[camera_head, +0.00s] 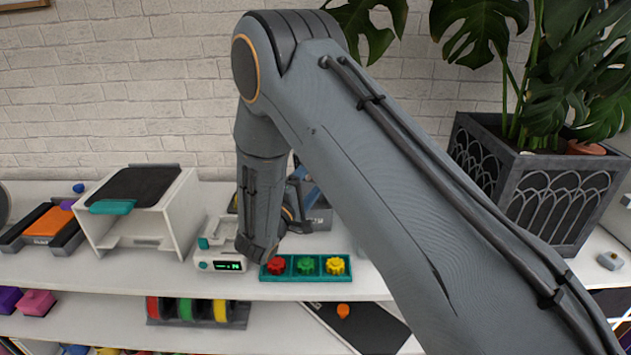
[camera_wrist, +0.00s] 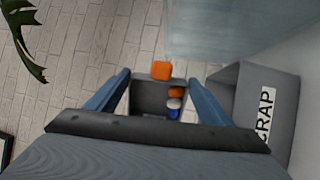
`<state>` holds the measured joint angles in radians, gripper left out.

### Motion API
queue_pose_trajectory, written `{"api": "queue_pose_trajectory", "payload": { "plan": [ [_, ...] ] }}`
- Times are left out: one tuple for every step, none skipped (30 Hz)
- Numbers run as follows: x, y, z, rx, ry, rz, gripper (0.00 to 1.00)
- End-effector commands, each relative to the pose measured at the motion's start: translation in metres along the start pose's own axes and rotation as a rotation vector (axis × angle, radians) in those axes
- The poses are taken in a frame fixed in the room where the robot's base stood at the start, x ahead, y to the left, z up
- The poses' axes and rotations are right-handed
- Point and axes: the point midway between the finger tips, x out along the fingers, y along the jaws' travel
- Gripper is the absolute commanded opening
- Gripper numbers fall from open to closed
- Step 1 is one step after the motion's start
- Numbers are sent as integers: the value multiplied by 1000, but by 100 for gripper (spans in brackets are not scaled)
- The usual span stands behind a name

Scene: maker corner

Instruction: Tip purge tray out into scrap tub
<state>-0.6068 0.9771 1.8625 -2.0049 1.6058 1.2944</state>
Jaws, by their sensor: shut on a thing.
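In the wrist view my gripper (camera_wrist: 160,80) has its two blue fingers on either side of a small dark grey tray (camera_wrist: 149,97) and is shut on it. Orange, white and blue lumps (camera_wrist: 175,103) lie along the tray's right side, and an orange block (camera_wrist: 161,70) shows at its far rim. The grey scrap tub (camera_wrist: 246,98), with a white label, stands just right of the gripper. In the head view the tub (camera_head: 320,215) is partly hidden behind my arm. A blue finger of my gripper (camera_head: 311,192) shows there, but the held tray is hidden.
A teal tray (camera_head: 307,277) with red, green and yellow knobs lies at the shelf front. Left of it are a small white device (camera_head: 219,262), a white open box (camera_head: 150,220) and an orange-and-black tray (camera_head: 46,224). A planter (camera_head: 545,190) stands at right.

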Motion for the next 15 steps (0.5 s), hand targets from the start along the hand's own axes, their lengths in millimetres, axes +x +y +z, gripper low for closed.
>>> {"api": "queue_pose_trajectory", "payload": {
  "plan": [
    [0, -3, 0, -1, 0, 16, 52],
    [-1, -4, 0, -1, 0, 25, 52],
    [-1, -4, 0, -1, 0, 38, 52],
    [-2, -4, 0, -1, 0, 48, 52],
    [-2, -4, 0, -1, 0, 57, 52],
    [-2, -4, 0, -1, -1, 70, 52],
    [-3, -4, 0, -1, -1, 79, 52],
    [-3, -5, 0, -2, 0, 88, 52],
    [-4, -5, 0, -1, -1, 102, 52],
    [-4, -5, 0, -1, 0, 111, 52],
    [-4, -5, 0, -1, 0, 121, 52],
    [-5, -5, 0, -2, 0, 134, 52],
    [-5, -5, 0, -2, 0, 143, 52],
    [-5, -5, 0, -2, 0, 152, 52],
    [-6, -5, 0, -2, 0, 164, 52]
  ]
}}
